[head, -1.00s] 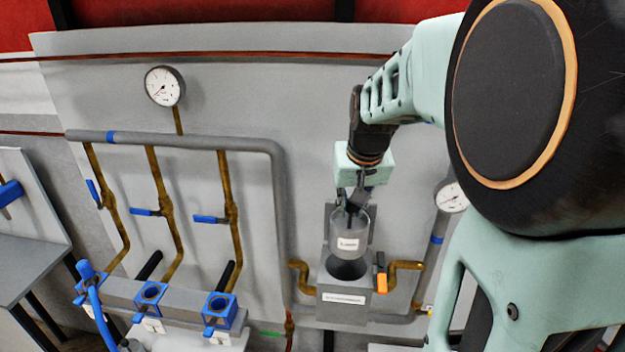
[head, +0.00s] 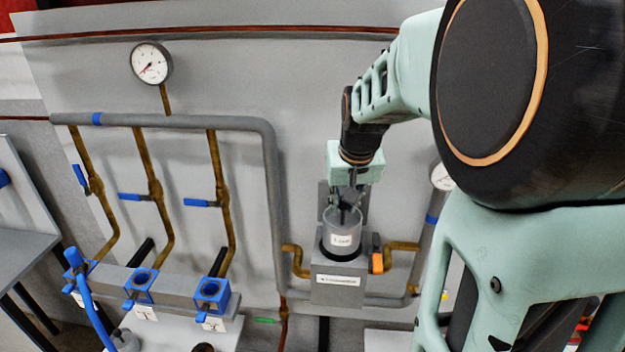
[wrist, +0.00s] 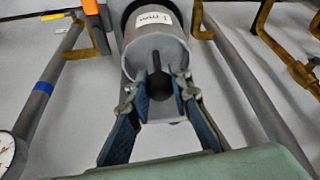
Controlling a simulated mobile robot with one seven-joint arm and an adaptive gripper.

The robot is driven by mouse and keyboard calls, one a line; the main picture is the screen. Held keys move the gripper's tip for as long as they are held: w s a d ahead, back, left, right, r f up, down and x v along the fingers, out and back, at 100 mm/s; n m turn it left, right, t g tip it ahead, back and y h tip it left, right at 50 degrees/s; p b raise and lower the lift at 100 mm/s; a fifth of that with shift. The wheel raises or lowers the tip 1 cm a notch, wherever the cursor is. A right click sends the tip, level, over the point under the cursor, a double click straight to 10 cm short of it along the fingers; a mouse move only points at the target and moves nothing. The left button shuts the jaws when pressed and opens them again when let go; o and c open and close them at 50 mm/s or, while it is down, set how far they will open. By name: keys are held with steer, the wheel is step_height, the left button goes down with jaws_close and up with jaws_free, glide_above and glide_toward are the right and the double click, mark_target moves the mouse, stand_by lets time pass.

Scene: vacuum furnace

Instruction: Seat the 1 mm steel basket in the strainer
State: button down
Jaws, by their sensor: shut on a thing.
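The grey steel basket (head: 342,226) carries a white label and is upright in the mouth of the strainer (head: 338,294), a grey box with a labelled front. The basket's lower part is hidden inside the strainer, and its upper part stands above the rim. In the wrist view the basket (wrist: 156,58) shows its label, reading "1 mm", and a dark knob-ended handle inside. My gripper (head: 346,205) is above the basket, its fingers reaching into the open top. In the wrist view my gripper (wrist: 162,86) is shut on the basket's handle. How deep the basket sits cannot be told.
An orange part (head: 377,263) is on the strainer's right side. Brass pipes (head: 297,262) join both sides. A round gauge (head: 443,177) is to the right, partly behind my arm. Blue-handled valves (head: 202,203) and blue sockets (head: 211,291) are to the left.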

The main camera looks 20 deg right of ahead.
mark_target(344, 238)
steer(key=shift+f+b, duration=5.7)
steer(key=shift+f, duration=1.6)
steer(key=shift+f+b, duration=0.3)
steer(key=c, duration=1.7)
jaws_free()
steer(key=v, duration=0.7)
steer(key=shift+s+r, duration=0.1)
steer(key=shift+r, duration=0.2)
steer(key=shift+r, duration=0.15)
